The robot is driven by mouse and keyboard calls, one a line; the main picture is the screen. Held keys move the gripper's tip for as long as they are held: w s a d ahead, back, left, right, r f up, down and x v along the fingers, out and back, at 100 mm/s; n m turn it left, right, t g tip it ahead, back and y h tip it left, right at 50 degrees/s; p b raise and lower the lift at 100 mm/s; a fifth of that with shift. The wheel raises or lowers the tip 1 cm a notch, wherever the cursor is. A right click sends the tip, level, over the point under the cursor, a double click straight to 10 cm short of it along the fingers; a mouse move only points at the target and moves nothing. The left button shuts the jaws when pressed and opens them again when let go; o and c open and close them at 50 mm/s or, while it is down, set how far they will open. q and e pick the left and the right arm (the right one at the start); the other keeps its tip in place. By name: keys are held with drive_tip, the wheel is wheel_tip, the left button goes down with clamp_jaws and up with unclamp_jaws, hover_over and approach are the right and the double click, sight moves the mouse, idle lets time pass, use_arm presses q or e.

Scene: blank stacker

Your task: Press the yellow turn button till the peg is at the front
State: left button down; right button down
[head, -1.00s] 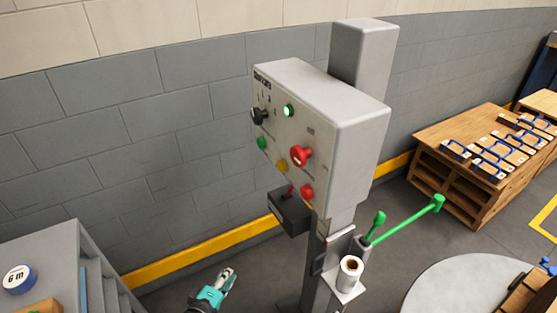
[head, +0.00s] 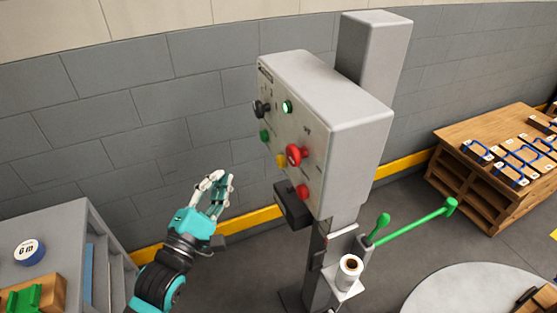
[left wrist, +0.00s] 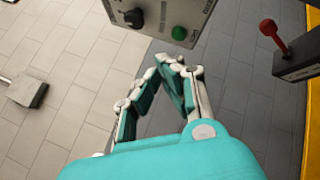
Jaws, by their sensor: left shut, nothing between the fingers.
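The yellow button (head: 281,160) is low on the front of the grey control box, partly overlapped by the red knob beside it. My left gripper (head: 222,177) is in front of the box, to the left of the yellow button and apart from it, with its fingers pointing up. It is shut and empty. In the left wrist view, the gripper's fingertips (left wrist: 171,62) come together below the box; the yellow button is not seen there. I cannot make out the peg. My right gripper is not in view.
A dark lever box (head: 292,208) sticks out below. A grey shelf (head: 75,225) stands at left.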

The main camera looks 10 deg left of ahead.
sight(281, 162)
use_arm(q)
drive_tip(key=w+d, duration=0.5)
drive_tip(key=d, duration=0.2)
drive_tip(key=shift+d+b, duration=0.2)
drive_tip(key=shift+b, duration=0.15)
idle(1.1)
idle(0.4)
drive_tip(key=shift+w+d, duration=0.2)
drive_tip(key=shift+d, duration=0.15)
